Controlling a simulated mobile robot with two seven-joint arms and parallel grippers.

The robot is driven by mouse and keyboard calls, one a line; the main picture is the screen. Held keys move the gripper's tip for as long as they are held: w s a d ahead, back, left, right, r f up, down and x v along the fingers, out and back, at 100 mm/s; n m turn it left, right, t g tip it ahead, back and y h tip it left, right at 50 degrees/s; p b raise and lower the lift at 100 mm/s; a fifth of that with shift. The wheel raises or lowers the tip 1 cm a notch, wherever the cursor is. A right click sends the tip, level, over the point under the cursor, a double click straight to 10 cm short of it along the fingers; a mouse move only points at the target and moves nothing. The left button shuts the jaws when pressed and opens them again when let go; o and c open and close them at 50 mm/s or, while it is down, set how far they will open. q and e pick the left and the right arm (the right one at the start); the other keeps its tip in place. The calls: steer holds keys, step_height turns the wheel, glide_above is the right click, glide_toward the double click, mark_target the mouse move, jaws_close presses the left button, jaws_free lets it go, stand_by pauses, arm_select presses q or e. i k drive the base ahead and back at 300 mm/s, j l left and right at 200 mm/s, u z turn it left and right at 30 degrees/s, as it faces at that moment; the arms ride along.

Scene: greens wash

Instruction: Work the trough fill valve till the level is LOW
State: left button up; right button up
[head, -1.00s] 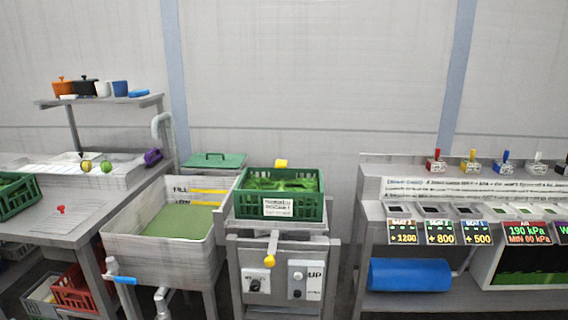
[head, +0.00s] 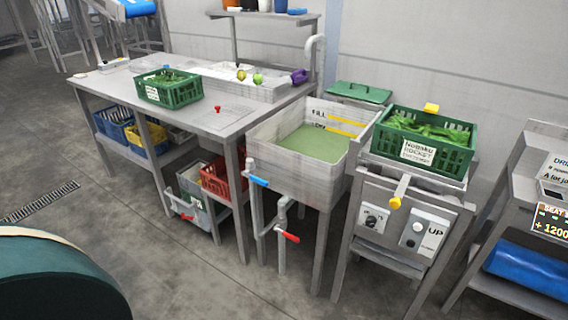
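The trough (head: 260,130) is a pale grey basin on legs in the middle of the head view, holding flat green water (head: 315,144). Its back wall has two yellow marks, the upper labelled FILL (head: 348,120) and a lower one (head: 340,132) with blurred lettering. The water surface appears just below the lower mark. A valve with a blue handle (head: 258,181) sits on a pipe at the trough's front left. A red handle (head: 291,238) sits on the pipe below the trough. Neither gripper is in view.
A steel table (head: 130,92) with a green crate (head: 172,92) stands left of the trough. A stand with a full green crate (head: 455,155) and control knobs stands to the right. A dark green rounded object (head: 60,275) fills the lower left. Floor in front is clear.

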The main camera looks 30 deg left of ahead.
mark_target(254, 179)
steer(key=i+j, duration=0.7)
steer(key=j, duration=0.1)
